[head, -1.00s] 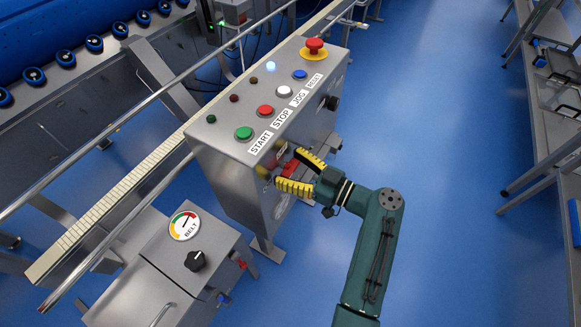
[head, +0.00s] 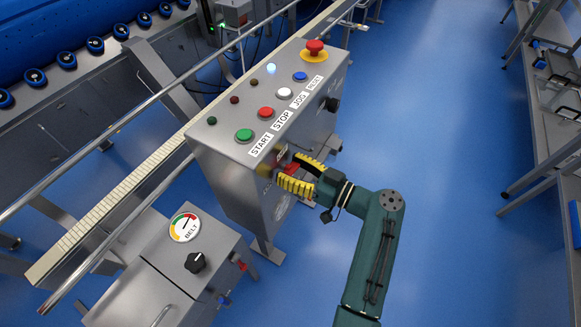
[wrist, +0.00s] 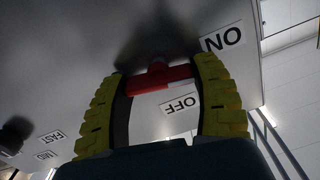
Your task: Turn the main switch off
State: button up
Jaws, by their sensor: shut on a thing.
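The main switch is a red handle (head: 291,168) on the side face of the steel control box (head: 232,183). In the wrist view the red handle (wrist: 160,77) lies crosswise between my yellow-padded fingertips, with an ON label (wrist: 222,38) at upper right and an OFF label (wrist: 179,103) below it. My gripper (head: 299,172) reaches the box from the right in the head view and is shut on the handle. In the wrist view my gripper (wrist: 158,80) has one finger at each end of the handle. The handle's mount is in dark shadow.
The box top carries green START (head: 244,135), red STOP (head: 266,113), white and blue buttons and a red emergency button (head: 314,47). A black side knob (head: 332,104) is near. A BELT gauge box (head: 160,265) stands at lower left. Open blue floor lies right, before racks.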

jog(key=m, duration=0.4)
jog(key=shift+m+p, duration=0.3)
jog(key=shift+p, duration=0.05)
jog(key=m+p, duration=0.1)
jog(key=m, duration=0.2)
jog(key=shift+w+m, duration=0.1)
jog(key=shift+m, duration=0.2)
jog(key=m+p, duration=0.1)
jog(key=m, duration=0.2)
jog(key=shift+d+m, duration=0.1)
jog(key=shift+m, duration=0.2)
jog(key=shift+f+m+p, duration=0.1)
jog(key=shift+m+p, duration=0.3)
jog(key=shift+m, duration=1.5)
jog(key=o, duration=0.9)
jog(key=shift+f, duration=0.1)
